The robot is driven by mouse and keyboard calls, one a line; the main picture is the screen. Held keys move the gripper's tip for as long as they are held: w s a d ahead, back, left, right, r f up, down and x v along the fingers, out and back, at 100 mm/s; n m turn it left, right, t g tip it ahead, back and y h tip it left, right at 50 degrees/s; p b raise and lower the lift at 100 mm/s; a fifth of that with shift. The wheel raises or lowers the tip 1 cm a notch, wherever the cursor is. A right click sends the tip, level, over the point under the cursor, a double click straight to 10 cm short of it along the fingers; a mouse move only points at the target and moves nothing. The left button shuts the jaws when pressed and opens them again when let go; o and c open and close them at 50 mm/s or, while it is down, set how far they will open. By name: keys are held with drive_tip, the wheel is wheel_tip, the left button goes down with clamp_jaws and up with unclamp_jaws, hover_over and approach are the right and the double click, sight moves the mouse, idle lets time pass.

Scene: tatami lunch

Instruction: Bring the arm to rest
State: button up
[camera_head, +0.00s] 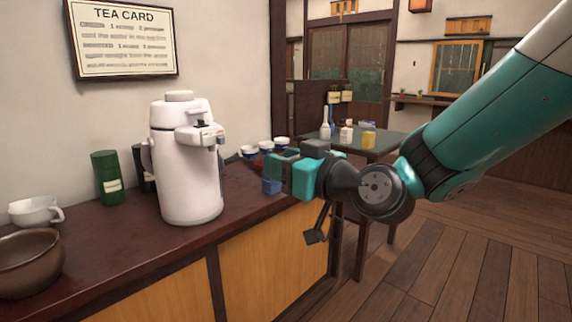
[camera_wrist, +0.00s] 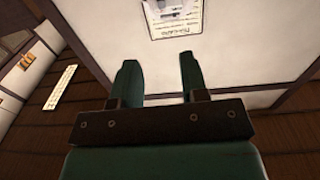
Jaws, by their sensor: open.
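My arm comes in from the upper right in the head view and stretches toward the counter. My gripper (camera_head: 272,186) is at the right end of the counter, to the right of the white airpot. In the wrist view, my gripper (camera_wrist: 160,75) shows two green fingers spread apart with nothing between them. Beyond the fingers there is pale wall with a framed card (camera_wrist: 175,17).
The dark counter (camera_head: 120,262) carries a white airpot (camera_head: 184,165), a green canister (camera_head: 107,178), a white cup (camera_head: 34,211), a brown bowl (camera_head: 27,264) and several blue-white cups (camera_head: 266,147). A table (camera_head: 375,149) with small items stands behind my arm. Wooden floor lies open at right.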

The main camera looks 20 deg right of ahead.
drive_tip(key=shift+a, duration=0.15)
drive_tip(key=s+a+f+n+g, duration=0.1)
drive_tip(key=s+a+f+g, duration=0.15)
drive_tip(key=s+g, duration=0.3)
drive_tip(key=s+a+f+n+g, duration=0.1)
drive_tip(key=s+a+f+g, duration=0.1)
drive_tip(key=s+f+g, duration=0.3)
drive_tip(key=s+d+f+g+h, duration=0.1)
drive_tip(key=s+d+g+h, duration=0.15)
drive_tip(key=s, duration=0.45)
drive_tip(key=s+d+f+g+h, duration=0.2)
drive_tip(key=s+d+g, duration=0.1)
drive_tip(key=s, duration=0.4)
wheel_tip(320, 180, up, 26)
drive_tip(key=p, duration=2.5)
drive_tip(key=shift+f+m, duration=0.25)
drive_tip(key=shift+m, duration=0.05)
drive_tip(key=shift+d, duration=0.1)
